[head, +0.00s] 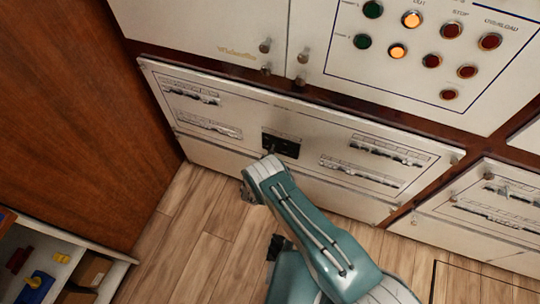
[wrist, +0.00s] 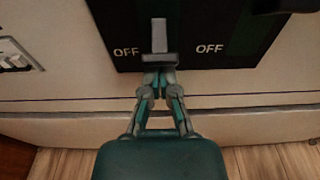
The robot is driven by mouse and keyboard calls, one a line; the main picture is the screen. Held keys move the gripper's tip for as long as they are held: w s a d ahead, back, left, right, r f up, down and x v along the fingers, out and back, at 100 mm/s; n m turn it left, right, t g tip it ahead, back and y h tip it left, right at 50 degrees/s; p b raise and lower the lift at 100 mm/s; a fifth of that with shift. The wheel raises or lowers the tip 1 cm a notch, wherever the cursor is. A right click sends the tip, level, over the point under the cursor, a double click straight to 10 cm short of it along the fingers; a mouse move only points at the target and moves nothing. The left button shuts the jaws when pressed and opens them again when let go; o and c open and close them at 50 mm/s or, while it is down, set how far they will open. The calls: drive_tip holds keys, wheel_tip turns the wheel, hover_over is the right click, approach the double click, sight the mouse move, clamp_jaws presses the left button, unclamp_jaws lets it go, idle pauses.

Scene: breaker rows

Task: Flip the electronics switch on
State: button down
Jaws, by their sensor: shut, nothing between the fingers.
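The electronics switch is a grey lever (wrist: 159,38) with a wide lower end on a black plate (wrist: 100,20). The word OFF stands on each side of the lever, level with its lower part. The black plate also shows in the head view (head: 290,149), in the middle of the white panel, partly behind my arm. My gripper (wrist: 158,74) is shut and empty. Its fingertips are just below the lever's wide end in the wrist view; I cannot tell whether they touch it.
Rows of small breakers (head: 375,150) lie on both sides of the plate. An upper panel with lit and unlit round lamps (head: 411,19) is at the top right. A brown wooden side (head: 70,110) stands at the left, with a shelf (head: 65,262) below it. Wood floor lies in front.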

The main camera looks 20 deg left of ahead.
drive_tip(key=shift+s+r+g, duration=0.25)
drive_tip(key=shift+r+g, duration=0.2)
drive_tip(key=shift+g, duration=0.55)
drive_tip(key=r+g, duration=0.1)
drive_tip(key=g, duration=0.1)
drive_tip(key=r+g, duration=0.1)
drive_tip(key=g, duration=0.1)
drive_tip(key=r+g, duration=0.1)
drive_tip(key=g, duration=0.1)
drive_tip(key=shift+s+a+r+g+y, duration=0.1)
drive_tip(key=shift+s+r+g+y, duration=0.2)
drive_tip(key=shift+s+g, duration=0.1)
drive_tip(key=shift+f, duration=0.1)
drive_tip(key=shift+r, duration=0.75)
